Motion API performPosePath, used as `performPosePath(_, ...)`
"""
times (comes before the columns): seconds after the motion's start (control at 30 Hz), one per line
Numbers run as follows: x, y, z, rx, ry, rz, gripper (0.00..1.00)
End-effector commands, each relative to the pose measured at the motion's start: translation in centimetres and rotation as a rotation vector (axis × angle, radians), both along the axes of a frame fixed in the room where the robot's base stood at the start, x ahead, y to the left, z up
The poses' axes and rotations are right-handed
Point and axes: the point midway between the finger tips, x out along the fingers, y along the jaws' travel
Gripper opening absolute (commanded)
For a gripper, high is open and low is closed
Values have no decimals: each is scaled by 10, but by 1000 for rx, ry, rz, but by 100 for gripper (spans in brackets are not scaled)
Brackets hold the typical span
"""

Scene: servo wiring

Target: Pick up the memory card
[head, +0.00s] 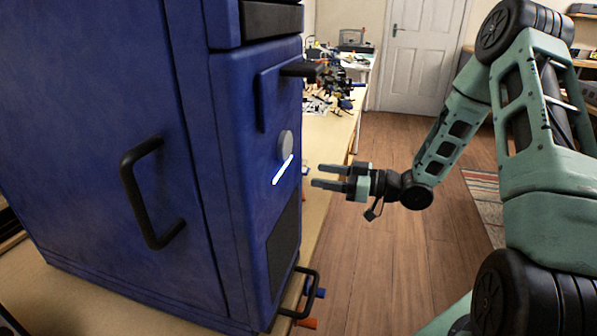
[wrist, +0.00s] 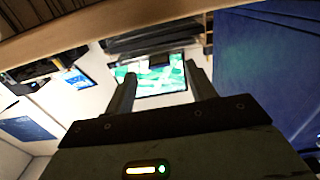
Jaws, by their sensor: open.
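I cannot make out a memory card in either view. My gripper (head: 317,175) is in the middle of the head view, to the right of a large blue cabinet, with its two fingers pointing left toward it. The fingers are apart with nothing between them, and a gap shows between them and the cabinet. In the wrist view my gripper (wrist: 160,72) also shows open and empty, with a lit green and white screen (wrist: 172,77) in the background behind the fingers.
The blue cabinet (head: 105,120) stands on a wooden bench (head: 332,206) and fills the left. It has black handles (head: 140,190) and a grey knob (head: 285,144). Cluttered small parts (head: 335,85) lie farther back. Open wooden floor (head: 385,265) lies right of the bench.

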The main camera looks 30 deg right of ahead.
Motion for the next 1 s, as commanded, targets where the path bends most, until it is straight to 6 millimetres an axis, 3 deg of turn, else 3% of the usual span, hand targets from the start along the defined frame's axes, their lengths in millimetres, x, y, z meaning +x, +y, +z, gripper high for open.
performPosePath(0.2, 22, 20, 1, -1, -1, 2, 55)
performPosePath(0.5, 26, 23, 2, 0, 0, 0, 55)
performPosePath(0.67, 26, 23, 2, 0, 0, 0, 11)
performPosePath(1.0, 26, 23, 2, -1, -1, 0, 8)
